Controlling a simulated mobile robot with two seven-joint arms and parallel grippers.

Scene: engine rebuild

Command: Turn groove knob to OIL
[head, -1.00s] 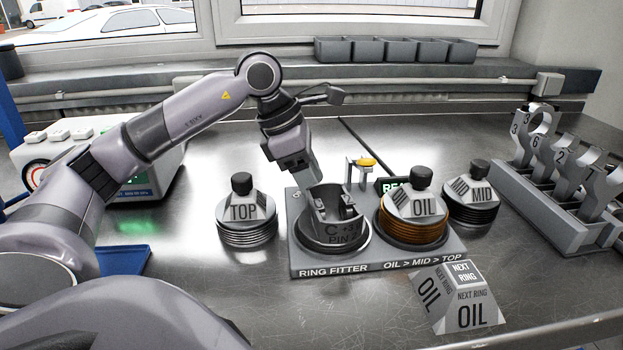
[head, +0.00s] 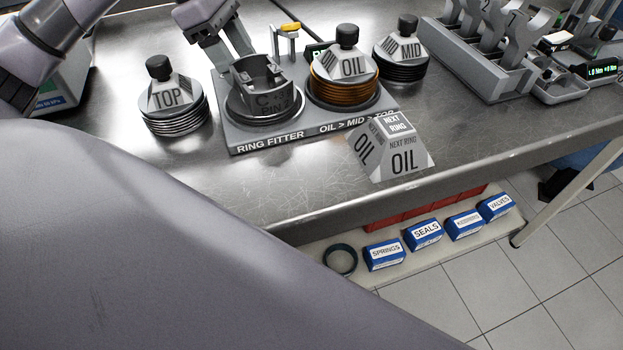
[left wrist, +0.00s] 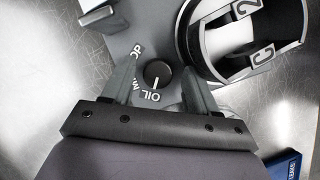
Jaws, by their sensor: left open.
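In the left wrist view a small round dark groove knob (left wrist: 157,74) sits on the grey ring fitter plate. Its white mark points toward the OIL label (left wrist: 150,96); MID and TOP labels lie farther round to the left, partly covered. My left gripper (left wrist: 158,70) is open, with one finger on each side of the knob; I cannot tell whether they touch it. In the head view my left gripper (head: 240,42) reaches down behind the ring fitter's (head: 235,147) piston, and the knob is hidden. My right gripper is not in view.
The piston (head: 262,90) stands close beside my gripper. The TOP (head: 170,98), OIL (head: 350,68) and MID (head: 409,50) ring holders stand around it. A NEXT RING sign (head: 403,160) reads OIL. A connecting-rod rack (head: 480,78) is at right. Bench space in front is clear.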

